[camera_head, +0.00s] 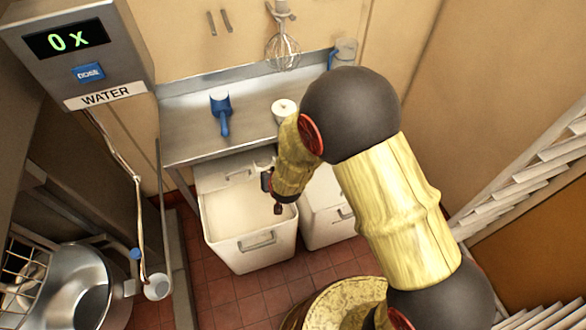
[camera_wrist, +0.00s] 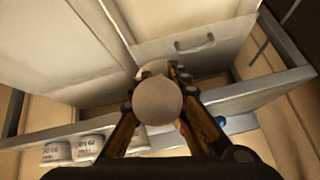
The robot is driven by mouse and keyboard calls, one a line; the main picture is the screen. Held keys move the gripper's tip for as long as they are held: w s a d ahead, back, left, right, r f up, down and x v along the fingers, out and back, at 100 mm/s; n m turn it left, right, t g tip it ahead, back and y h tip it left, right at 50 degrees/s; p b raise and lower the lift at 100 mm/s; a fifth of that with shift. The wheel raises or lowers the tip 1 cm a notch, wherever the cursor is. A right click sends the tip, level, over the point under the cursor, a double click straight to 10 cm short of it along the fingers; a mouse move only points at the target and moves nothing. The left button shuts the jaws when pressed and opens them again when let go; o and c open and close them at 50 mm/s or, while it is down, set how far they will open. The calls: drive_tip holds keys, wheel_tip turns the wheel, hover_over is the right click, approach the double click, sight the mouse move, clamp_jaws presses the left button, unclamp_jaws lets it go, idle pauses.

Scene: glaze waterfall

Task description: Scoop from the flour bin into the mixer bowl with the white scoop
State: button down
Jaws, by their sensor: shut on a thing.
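My gripper (camera_head: 271,194) hangs over the open flour bin (camera_head: 264,246), which holds pale flour (camera_head: 236,212). In the wrist view its fingers are closed around a round, pale thing (camera_wrist: 157,101), which looks like part of the white scoop. The rest of the scoop is mostly hidden, and I cannot tell whether it holds flour. A small white shape shows beside the gripper in the head view, but I cannot tell if it is the scoop.
A steel table (camera_head: 180,132) behind the bin bears a blue scoop (camera_head: 222,112) and a white canister (camera_head: 284,107). A whisk (camera_head: 283,50) hangs above. A second white bin (camera_head: 328,228) stands right of the flour bin. A WATER dispenser (camera_head: 72,50) is at upper left.

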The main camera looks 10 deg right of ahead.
drive_tip(key=s+a+f+g+p, duration=0.1)
drive_tip(key=s+a+f, duration=0.1)
drive_tip(key=s+a, duration=0.5)
drive_tip(key=w+a+f+b, duration=0.1)
drive_tip(key=w+f+b, duration=0.1)
drive_tip(key=f+b, duration=0.7)
drive_tip(key=w+a+f+b, duration=0.2)
drive_tip(key=f+b, duration=0.7)
drive_tip(key=f, duration=0.5)
drive_tip(key=shift+w, duration=0.25)
drive_tip(key=shift+a+n, duration=0.1)
drive_tip(key=shift+n, duration=0.2)
wheel_tip(320, 180, up, 19)
drive_tip(key=s+t+y+p, duration=0.1)
drive_tip(key=s+t+p, duration=0.1)
drive_tip(key=t+p, duration=0.1)
drive_tip(key=shift+d+t+p, duration=0.3)
drive_tip(key=shift+t+p, duration=0.1)
drive_tip(key=shift+t, duration=0.4)
idle(1.1)
drive_tip(key=shift+s+f, duration=0.1)
idle(0.5)
